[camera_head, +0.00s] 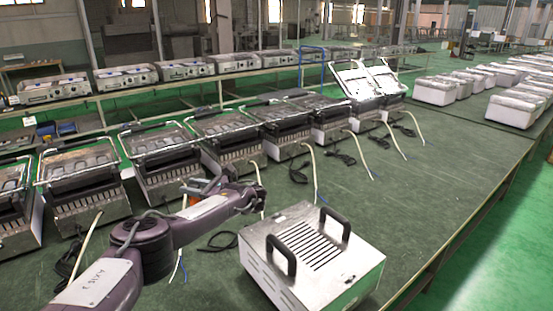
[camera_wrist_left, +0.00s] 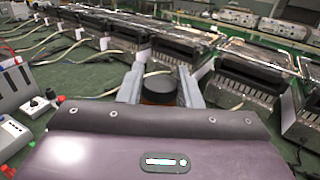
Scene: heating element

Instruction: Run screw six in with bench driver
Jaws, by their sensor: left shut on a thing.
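My left gripper (camera_head: 198,187) is over the bench, beside the row of open heating units. In the left wrist view its two grey fingers (camera_wrist_left: 160,87) are shut on a dark, round-topped tool with an orange-brown band, seemingly the bench driver (camera_wrist_left: 160,91). Screw six cannot be made out in either view. My right gripper is not in view.
A steel box (camera_head: 315,265) with two black handles stands at the front of the green bench (camera_head: 430,190). Open heating units (camera_head: 160,165) line the back, with loose cables before them. White boxes (camera_head: 435,92) stand far right. Knobbed equipment (camera_wrist_left: 38,104) is at left in the wrist view.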

